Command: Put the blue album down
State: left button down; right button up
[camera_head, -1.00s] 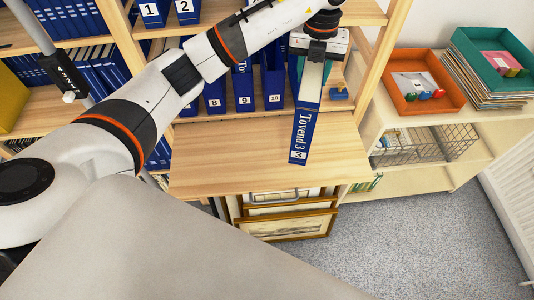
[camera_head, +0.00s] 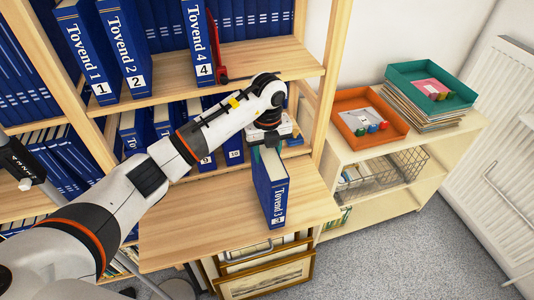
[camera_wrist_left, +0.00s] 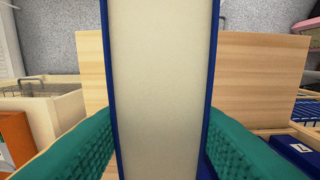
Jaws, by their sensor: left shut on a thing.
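The blue album (camera_head: 271,188), marked "Tovend 3", is upright over the pull-out wooden board (camera_head: 180,228) of the shelf. I cannot tell whether its lower edge touches the board. My left gripper (camera_head: 266,146) is shut on its upper part. In the left wrist view, the album's pale page block (camera_wrist_left: 162,90) fills the middle between two green fingers. My right gripper is not in view.
Blue albums 1 (camera_head: 88,52), 2 (camera_head: 124,46) and 4 (camera_head: 200,45) stand on the shelf above. A low cabinet at right bears an orange tray (camera_head: 368,119) and a green tray (camera_head: 432,84). Framed prints (camera_head: 266,277) stand below the board. Board left of the album is clear.

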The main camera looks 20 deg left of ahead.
pick_arm(q)
jog(key=shift+f, duration=0.75)
jog(key=c, duration=0.8)
grip_release()
jog(key=shift+o, duration=0.2)
jog(key=shift+r, duration=0.45)
notch_tip(320, 180, up, 11)
jog(key=shift+r+b, duration=0.15)
jog(key=shift+b, duration=1.1)
